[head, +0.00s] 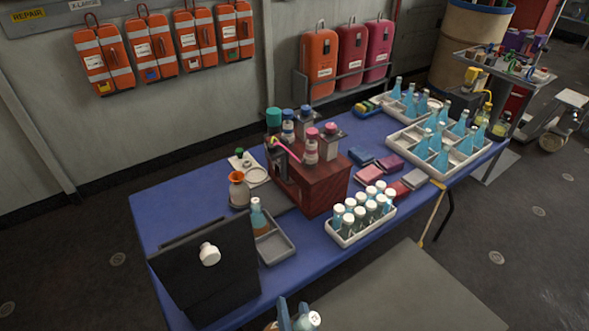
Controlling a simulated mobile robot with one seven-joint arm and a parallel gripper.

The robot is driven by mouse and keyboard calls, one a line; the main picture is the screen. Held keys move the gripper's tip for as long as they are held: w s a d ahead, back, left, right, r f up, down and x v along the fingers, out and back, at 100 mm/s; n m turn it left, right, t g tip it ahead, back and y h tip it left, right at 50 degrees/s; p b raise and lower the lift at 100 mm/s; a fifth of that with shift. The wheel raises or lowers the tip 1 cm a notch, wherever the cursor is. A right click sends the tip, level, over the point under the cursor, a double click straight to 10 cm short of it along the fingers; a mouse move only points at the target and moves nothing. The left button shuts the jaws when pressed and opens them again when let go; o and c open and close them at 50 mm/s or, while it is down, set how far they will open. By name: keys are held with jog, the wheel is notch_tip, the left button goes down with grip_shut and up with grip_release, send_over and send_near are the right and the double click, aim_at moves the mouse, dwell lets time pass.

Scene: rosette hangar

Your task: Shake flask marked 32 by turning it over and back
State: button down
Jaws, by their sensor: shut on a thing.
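My gripper (292,314) shows at the bottom edge, in front of the table's near side. It is shut on a small flask (304,323) with a white cap that carries a dark mark too small to read. The flask leans, with its cap toward the right; most of its body and of my gripper is cut off by the frame. Similar white-capped flasks (362,213) stand in a white tray (345,241) on the table. I cannot read their marks.
The blue table (182,202) holds a black panel with a white knob (209,254), a grey tray (277,248), a dark red box (312,189) with bottles on it, and white crates of blue bottles (441,158). A grey surface (405,292) lies right of my gripper.

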jog(key=m+t+y+b, duration=0.1)
jog(key=m+b, duration=0.2)
jog(key=m, duration=0.1)
jog(key=m+t+y+b, duration=0.2)
jog(key=m+b, duration=0.1)
jog(key=m, duration=0.2)
jog(key=m+t+y+b, duration=0.1)
jog(key=m+b, duration=0.3)
jog(key=m, duration=0.1)
jog(key=shift+r+t, duration=0.1)
jog(key=shift+t, duration=0.2)
